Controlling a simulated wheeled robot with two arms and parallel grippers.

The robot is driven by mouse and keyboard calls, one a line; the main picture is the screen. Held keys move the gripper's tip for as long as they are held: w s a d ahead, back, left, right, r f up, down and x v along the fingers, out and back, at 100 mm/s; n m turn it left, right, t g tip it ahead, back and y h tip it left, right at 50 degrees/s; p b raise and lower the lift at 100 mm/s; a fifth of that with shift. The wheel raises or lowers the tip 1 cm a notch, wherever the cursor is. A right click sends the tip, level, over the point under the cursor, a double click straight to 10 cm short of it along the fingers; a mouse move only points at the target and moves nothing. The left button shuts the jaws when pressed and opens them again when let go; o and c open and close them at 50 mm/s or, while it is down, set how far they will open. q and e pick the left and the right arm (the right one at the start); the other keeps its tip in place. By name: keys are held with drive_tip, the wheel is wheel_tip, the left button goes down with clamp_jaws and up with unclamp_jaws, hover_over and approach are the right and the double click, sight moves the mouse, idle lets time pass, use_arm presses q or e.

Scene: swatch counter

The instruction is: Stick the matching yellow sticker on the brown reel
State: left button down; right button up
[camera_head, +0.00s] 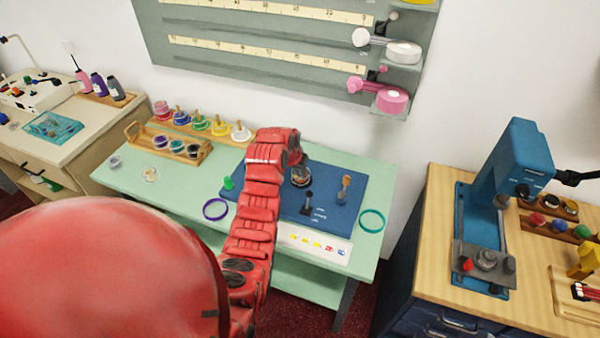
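A white sticker card (290,231) lies at the front edge of the green table, with small yellow, red and blue stickers in a row; yellow stickers (306,240) are toward its left. A small round dark-brown item, perhaps the brown reel (300,182), sits on the blue mat just below my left gripper (301,166). My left arm reaches across the mat and hides part of it. The fingers are small and dark, so I cannot tell whether they are open or touching the item. My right gripper is not in view.
On the blue mat (374,197) stand a black post (308,203) and an orange-brown handled tool (344,188). Purple (215,209) and teal (372,220) rings lie either side. A wooden rack (203,155) of coloured reels is back left. A blue press (515,160) stands on the right bench.

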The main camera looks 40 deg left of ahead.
use_arm(q)
drive_tip(key=shift+f, duration=0.4)
idle(0.8)
drive_tip(key=shift+f+b, duration=0.1)
drive_tip(key=shift+b, duration=0.35)
idle(1.0)
drive_tip(key=c, duration=1.5)
unclamp_jaws()
drive_tip(key=shift+c, duration=0.2)
drive_tip(key=o, duration=0.5)
wheel_tip(320, 180, up, 7)
drive_tip(key=shift+r+p, duration=0.1)
drive_tip(key=shift+p, duration=0.4)
